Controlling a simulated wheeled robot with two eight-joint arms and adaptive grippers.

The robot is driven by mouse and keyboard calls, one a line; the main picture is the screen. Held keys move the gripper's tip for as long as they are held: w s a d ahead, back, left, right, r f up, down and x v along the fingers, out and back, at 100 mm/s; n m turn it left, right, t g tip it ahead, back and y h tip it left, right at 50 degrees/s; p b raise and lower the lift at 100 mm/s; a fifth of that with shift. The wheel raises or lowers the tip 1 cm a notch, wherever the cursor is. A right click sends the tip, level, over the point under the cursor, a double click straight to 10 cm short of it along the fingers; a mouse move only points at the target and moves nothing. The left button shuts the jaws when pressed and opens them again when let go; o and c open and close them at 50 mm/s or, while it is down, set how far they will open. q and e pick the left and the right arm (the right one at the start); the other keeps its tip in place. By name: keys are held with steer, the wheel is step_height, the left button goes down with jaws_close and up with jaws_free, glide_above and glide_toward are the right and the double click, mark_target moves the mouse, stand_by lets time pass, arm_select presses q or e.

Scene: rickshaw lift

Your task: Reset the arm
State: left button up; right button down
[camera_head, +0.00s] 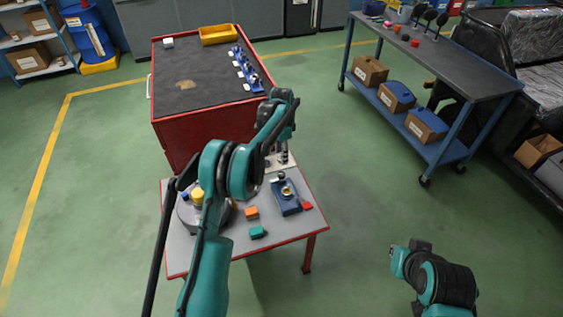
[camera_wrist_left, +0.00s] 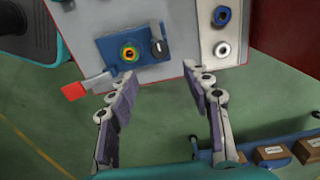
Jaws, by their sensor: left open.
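My left arm reaches forward over a small red-edged work table (camera_head: 295,225). My left gripper (camera_head: 283,155) is over the table's far right part, pointing down. In the left wrist view my left gripper (camera_wrist_left: 163,78) has its two fingers spread wide with nothing between them. Beyond the fingertips is a blue fixture (camera_head: 286,203) with a brass-coloured ring, which also shows in the wrist view (camera_wrist_left: 110,48). A red-tipped handle (camera_head: 306,206) lies at its side. Part of my right arm shows at the bottom right of the head view; its gripper cannot be made out.
An orange block (camera_head: 252,213) and a green block (camera_head: 257,232) lie on the small table beside a round grey base (camera_head: 185,215). A red cabinet (camera_head: 200,130) stands behind. A blue-legged bench (camera_head: 440,75) stands at the right. Green floor between them is clear.

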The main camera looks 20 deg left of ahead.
arm_select(q)
steer(key=shift+r, duration=0.55)
steer(key=shift+r, duration=0.1)
steer(key=s+d+r+n+t, duration=0.1)
steer(key=s+r+n+t, duration=0.4)
steer(key=s+r, duration=1.2)
steer(key=s+f+n+t, duration=0.1)
steer(key=s+f+n, duration=0.1)
steer(key=s, duration=0.8)
steer(key=s+d+f+n+t, duration=0.1)
steer(key=s+n, duration=0.3)
steer(key=s, duration=0.6)
steer(key=shift+s+f, duration=0.3)
steer(key=shift+f, duration=0.05)
steer(key=shift+d, duration=0.1)
